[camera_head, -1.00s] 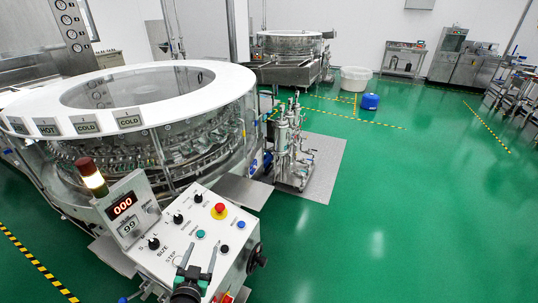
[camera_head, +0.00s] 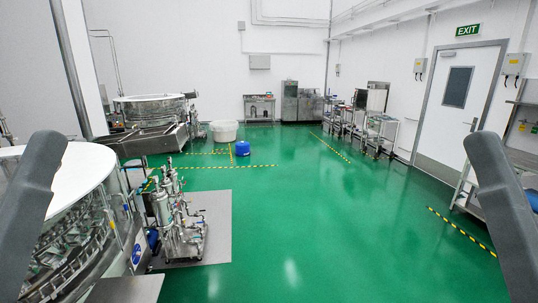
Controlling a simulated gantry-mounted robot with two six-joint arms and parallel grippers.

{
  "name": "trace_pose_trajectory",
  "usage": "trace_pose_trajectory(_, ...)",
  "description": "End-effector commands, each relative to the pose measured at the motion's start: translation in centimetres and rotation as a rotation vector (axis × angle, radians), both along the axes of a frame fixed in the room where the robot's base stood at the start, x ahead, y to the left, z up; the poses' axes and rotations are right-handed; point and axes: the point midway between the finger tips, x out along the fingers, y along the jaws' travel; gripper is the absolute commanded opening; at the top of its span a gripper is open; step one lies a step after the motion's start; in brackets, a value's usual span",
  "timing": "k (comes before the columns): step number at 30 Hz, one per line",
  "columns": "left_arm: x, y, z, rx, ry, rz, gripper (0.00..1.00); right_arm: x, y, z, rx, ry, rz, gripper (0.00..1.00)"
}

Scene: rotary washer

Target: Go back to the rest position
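Neither of my grippers shows in the camera_head view. Only dark grey links of my two arms show, one along the left edge and one along the right edge. The rotary washer (camera_head: 84,208), with its white ring top (camera_head: 75,168), is partly visible at the lower left, cut off by the left edge and partly behind my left arm link. Its control panel is out of view.
A pump unit (camera_head: 180,215) stands on a grey floor plate (camera_head: 216,228) beside the washer. A second round machine (camera_head: 150,108), a white tub (camera_head: 224,131) and a blue drum (camera_head: 242,149) are farther back. Green floor (camera_head: 310,220) is clear in the middle. A door (camera_head: 460,105) is at right.

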Motion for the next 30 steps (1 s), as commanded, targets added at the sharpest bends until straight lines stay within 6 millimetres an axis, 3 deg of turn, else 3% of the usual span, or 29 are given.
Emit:
trace_pose_trajectory(1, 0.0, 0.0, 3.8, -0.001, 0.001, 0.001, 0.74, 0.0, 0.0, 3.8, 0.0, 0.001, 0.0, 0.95)
trace_pose_trajectory(5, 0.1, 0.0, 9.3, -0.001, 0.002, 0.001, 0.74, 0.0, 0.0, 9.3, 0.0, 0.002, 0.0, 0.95)
trace_pose_trajectory(9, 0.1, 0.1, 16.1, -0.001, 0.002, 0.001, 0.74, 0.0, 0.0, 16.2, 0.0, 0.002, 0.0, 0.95)
trace_pose_trajectory(12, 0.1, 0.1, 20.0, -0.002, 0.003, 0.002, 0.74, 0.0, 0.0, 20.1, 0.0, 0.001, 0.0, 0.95)
trace_pose_trajectory(15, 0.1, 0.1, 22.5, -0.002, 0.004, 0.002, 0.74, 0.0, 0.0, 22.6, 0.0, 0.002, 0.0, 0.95)
trace_pose_trajectory(19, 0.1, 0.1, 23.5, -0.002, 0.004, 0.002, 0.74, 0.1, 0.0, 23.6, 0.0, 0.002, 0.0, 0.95)
trace_pose_trajectory(30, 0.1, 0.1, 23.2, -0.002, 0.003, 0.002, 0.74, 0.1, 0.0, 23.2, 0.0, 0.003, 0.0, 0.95)
